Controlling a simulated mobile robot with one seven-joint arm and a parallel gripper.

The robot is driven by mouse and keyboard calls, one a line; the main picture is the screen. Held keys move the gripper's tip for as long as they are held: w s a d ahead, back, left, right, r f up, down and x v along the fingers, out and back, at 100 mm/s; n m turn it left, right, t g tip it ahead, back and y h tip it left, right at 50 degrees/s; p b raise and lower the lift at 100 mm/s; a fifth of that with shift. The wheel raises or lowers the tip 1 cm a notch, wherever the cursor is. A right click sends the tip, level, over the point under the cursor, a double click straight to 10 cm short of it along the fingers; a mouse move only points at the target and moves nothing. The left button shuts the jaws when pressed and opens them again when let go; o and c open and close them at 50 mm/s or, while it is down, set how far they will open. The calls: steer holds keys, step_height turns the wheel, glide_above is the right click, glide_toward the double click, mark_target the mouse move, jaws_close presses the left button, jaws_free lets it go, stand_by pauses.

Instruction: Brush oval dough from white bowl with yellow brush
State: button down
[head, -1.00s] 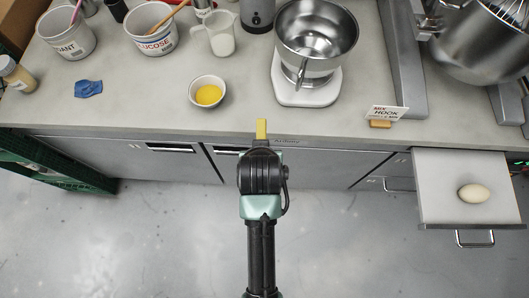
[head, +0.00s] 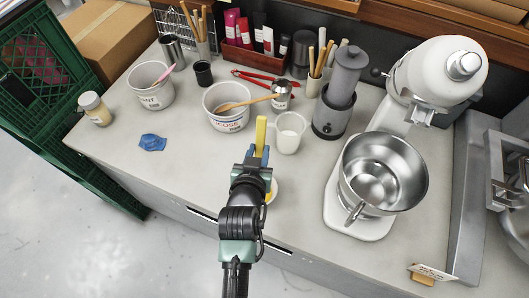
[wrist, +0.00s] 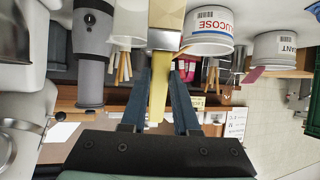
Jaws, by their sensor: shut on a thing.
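My gripper (head: 258,155) is shut on the yellow brush (head: 261,132), which stands up from the jaws in the head view. In the wrist view the brush (wrist: 158,95) runs between the two blue fingers, with a pale ferrule and broad yellowish end at the top. The white bowl (head: 275,188) is mostly hidden behind my gripper; only part of its rim and some yellow shows. I cannot tell the gap between brush and bowl. The oval dough is not in view now.

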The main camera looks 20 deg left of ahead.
step_height(320, 180, down, 10)
steer(key=b, duration=0.8)
steer(key=shift+f+b, duration=0.15)
steer(key=shift+b, duration=0.25)
stand_by(0.4)
step_height(320, 180, up, 10)
steer(key=p, duration=0.8)
steer(key=shift+f+p, duration=0.25)
steer(key=shift+p, duration=0.05)
steer(key=shift+d+f, duration=0.1)
steer(key=shift+f, duration=0.05)
